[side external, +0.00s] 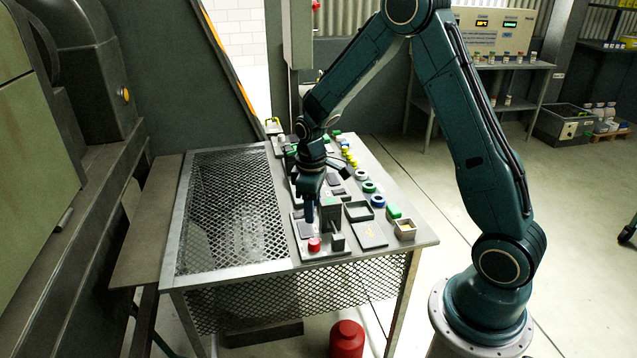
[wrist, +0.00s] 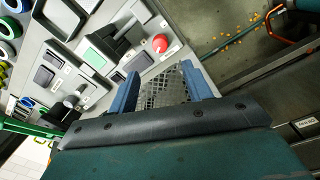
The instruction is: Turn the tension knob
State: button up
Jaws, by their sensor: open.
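My gripper (side external: 309,214) points down over the near part of the control panel on the mesh-fronted table in the side external view. Its two blue fingers are apart with nothing between them in the wrist view (wrist: 160,84). A red round knob (side external: 314,243) stands near the panel's front edge, just in front of the fingers. It also shows in the wrist view (wrist: 160,43), above the gap between the fingers. Small grey knobs (wrist: 82,91) sit on the panel left of the fingers. I cannot read which control is the tension knob.
A dark upright block with a lever (side external: 331,212) stands right beside my gripper. A wire-mesh surface (side external: 232,210) lies left of the panel.

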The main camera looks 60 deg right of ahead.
jog(key=shift+r, duration=1.3)
jog(key=shift+a+r, duration=0.1)
jog(key=s+a+r+m+t, duration=0.1)
jog(key=s+a+r, duration=0.25)
jog(key=r, duration=0.35)
jog(key=s+a+r+m+t, duration=0.1)
jog(key=s+a+r+t, duration=0.1)
jog(key=s+r, duration=0.4)
jog(key=s+a+r+m+t, duration=0.1)
jog(key=s+a+r, duration=0.1)
jog(key=s, duration=0.4)
jog(key=s+a+r+t, duration=0.1)
jog(key=s+a+r, duration=0.1)
jog(key=s+r, duration=0.2)
jog(key=s, duration=0.3)
jog(key=shift+a+m+y, duration=0.25)
jog(key=shift+m+y, duration=0.05)
jog(key=shift+m, duration=0.1)
jog(key=shift+c, duration=0.4)
